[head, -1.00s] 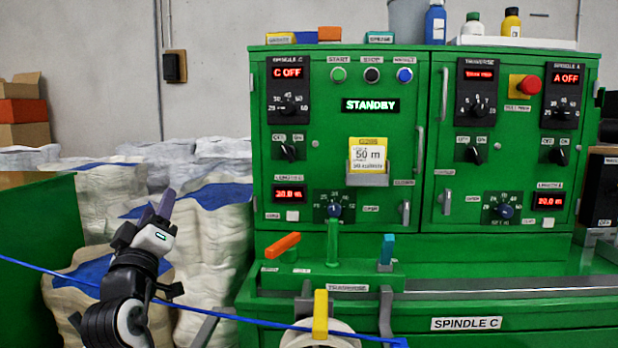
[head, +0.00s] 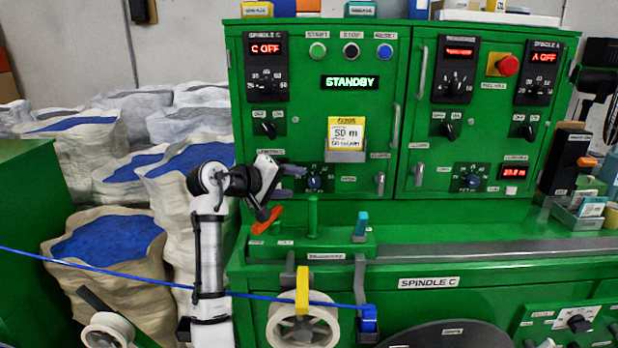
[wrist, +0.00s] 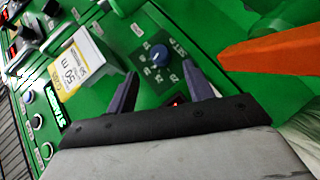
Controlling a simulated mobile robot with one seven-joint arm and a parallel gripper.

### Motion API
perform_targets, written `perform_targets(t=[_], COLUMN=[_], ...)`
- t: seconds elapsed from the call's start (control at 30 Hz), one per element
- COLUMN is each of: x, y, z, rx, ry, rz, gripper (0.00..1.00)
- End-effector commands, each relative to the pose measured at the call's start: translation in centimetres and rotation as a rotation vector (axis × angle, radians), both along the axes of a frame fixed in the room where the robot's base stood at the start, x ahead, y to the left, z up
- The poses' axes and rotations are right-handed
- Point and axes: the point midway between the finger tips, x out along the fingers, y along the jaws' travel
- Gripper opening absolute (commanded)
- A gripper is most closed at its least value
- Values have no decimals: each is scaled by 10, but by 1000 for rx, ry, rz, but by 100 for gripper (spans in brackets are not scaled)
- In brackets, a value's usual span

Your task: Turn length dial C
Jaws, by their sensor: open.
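Length dial C is the blue knob (head: 313,182) on a dark scale plate, low on the left cabinet door. It also shows in the wrist view (wrist: 159,53), just beyond and between the fingertips. My gripper (head: 297,181) is open and empty, its two purple fingers pointing right toward the dial from its left side. In the wrist view the fingers (wrist: 157,69) are spread, with the knob apart from both. The red length display (wrist: 175,101) shows partly between the fingers; my gripper hides it in the head view.
An orange lever (head: 267,220) sits just below my gripper and looms close at right in the wrist view. A green post (head: 312,216) stands below the dial. A yellow "50 m" card (head: 346,133) is in a holder above it. A similar blue dial (head: 473,182) is on the right door.

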Motion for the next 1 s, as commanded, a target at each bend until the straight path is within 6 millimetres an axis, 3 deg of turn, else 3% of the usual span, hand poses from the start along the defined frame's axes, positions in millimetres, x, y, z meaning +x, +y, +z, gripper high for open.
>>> perform_targets(t=[0.33,0.77,1.0], x=[39,45,45], y=[-40,-47,-47], z=[-18,-23,-23], rx=[0,1,0], ry=[0,-2,-2], rz=[0,1,1], gripper=[52,52,22])
